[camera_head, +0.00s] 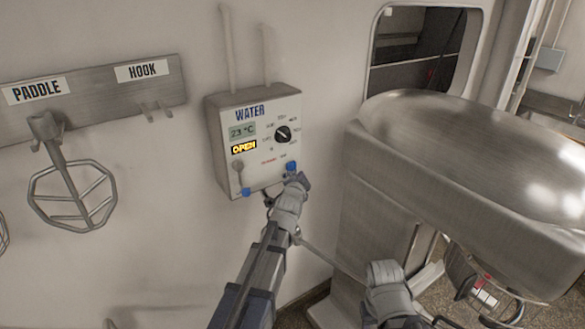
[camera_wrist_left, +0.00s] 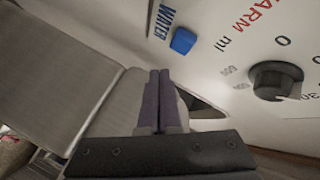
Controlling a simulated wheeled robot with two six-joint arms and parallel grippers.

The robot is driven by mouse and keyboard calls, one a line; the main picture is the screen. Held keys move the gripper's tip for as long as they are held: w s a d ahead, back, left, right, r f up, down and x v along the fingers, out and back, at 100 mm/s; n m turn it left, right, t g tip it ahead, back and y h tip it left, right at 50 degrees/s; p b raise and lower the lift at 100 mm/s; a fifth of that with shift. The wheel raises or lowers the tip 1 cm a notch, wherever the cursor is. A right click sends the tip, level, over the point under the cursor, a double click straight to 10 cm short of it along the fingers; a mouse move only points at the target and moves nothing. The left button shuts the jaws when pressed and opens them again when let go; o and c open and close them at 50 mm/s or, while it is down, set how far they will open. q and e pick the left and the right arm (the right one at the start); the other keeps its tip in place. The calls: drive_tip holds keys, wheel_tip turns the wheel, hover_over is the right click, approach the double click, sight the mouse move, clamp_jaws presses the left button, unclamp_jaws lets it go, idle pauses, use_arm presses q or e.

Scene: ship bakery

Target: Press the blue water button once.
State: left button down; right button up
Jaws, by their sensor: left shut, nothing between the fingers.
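The water panel (camera_head: 225,175) is a grey wall box with a white face, labelled WATER. The blue water button (camera_head: 290,167) is at its lower right; in the left wrist view the blue button (camera_wrist_left: 183,40) is beside the printed word WATER. My left gripper (camera_head: 299,181) is shut and empty, just below the button. In the left wrist view its closed fingertips (camera_wrist_left: 158,73) appear below and left of the button, with a gap in the picture; contact is not visible. A grey part of my right arm (camera_head: 388,285) shows low; its fingers cannot be made out.
The panel has a black dial (camera_head: 283,134), a 23 °C display (camera_head: 242,131) and a lit OPEN sign (camera_head: 244,147). Another blue part (camera_head: 246,191) is at its lower left.

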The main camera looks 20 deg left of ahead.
use_arm(q)
drive_tip(key=shift+s+d, duration=0.8)
drive_tip(key=shift+d, duration=0.2)
drive_tip(key=shift+f, duration=0.1)
